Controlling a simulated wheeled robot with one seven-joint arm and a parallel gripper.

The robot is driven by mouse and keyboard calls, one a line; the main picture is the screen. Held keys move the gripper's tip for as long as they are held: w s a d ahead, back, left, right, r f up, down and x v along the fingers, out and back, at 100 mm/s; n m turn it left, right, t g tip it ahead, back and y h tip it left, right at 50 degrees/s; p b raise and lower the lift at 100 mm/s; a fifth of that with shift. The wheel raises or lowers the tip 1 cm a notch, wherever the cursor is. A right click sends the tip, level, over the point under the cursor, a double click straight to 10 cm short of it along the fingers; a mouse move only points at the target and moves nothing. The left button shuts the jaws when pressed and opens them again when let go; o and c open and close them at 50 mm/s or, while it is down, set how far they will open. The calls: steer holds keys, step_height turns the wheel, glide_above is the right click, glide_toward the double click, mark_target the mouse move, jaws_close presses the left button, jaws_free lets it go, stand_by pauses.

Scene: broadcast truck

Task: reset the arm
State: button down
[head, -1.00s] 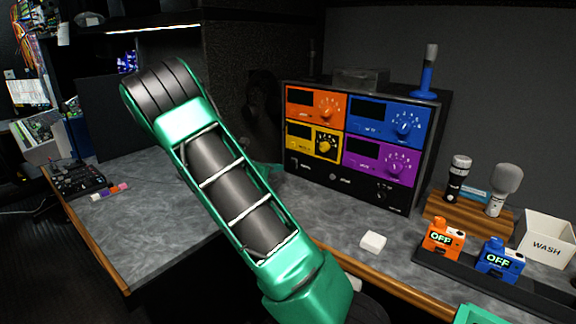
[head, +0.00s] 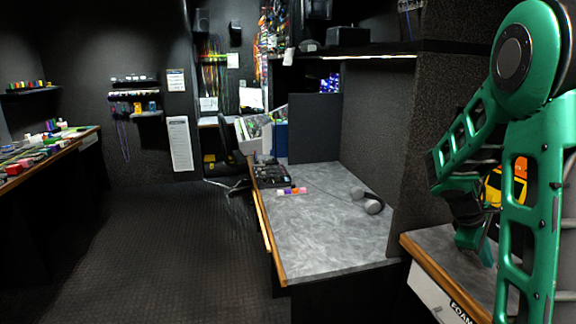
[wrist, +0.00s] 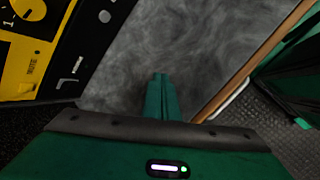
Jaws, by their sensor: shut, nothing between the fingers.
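My green arm stands at the right of the head view, folded, with a raised elbow and links reaching down past the rack. My gripper (wrist: 160,82) shows in the wrist view with its two green fingers together and nothing between them. It points over the grey bench top (wrist: 190,45), and I see no contact with it. The yellow module (wrist: 28,40) of the rack is close at the left of the wrist view. In the head view a part of this yellow module (head: 492,189) shows between my arm links; most of the rack is hidden.
A wood-edged grey counter (head: 320,222) holds headphones (head: 367,200), a mixer (head: 272,177) and small coloured blocks (head: 292,191). Open dark floor (head: 165,245) lies left; another bench (head: 85,136) stands far left.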

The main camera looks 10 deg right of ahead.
steer(key=s+a+r+m+y, duration=0.2)
steer(key=s+a+m, duration=0.4)
steer(key=s+a, duration=0.3)
steer(key=s+a+r+m+y, duration=0.2)
steer(key=s+a+m+y, duration=0.3)
steer(key=s+a, duration=0.5)
steer(key=shift+s+a+m+t, duration=0.3)
steer(key=shift+s+m+t, duration=0.1)
steer(key=shift+s+m, duration=0.4)
steer(key=shift+w, duration=0.1)
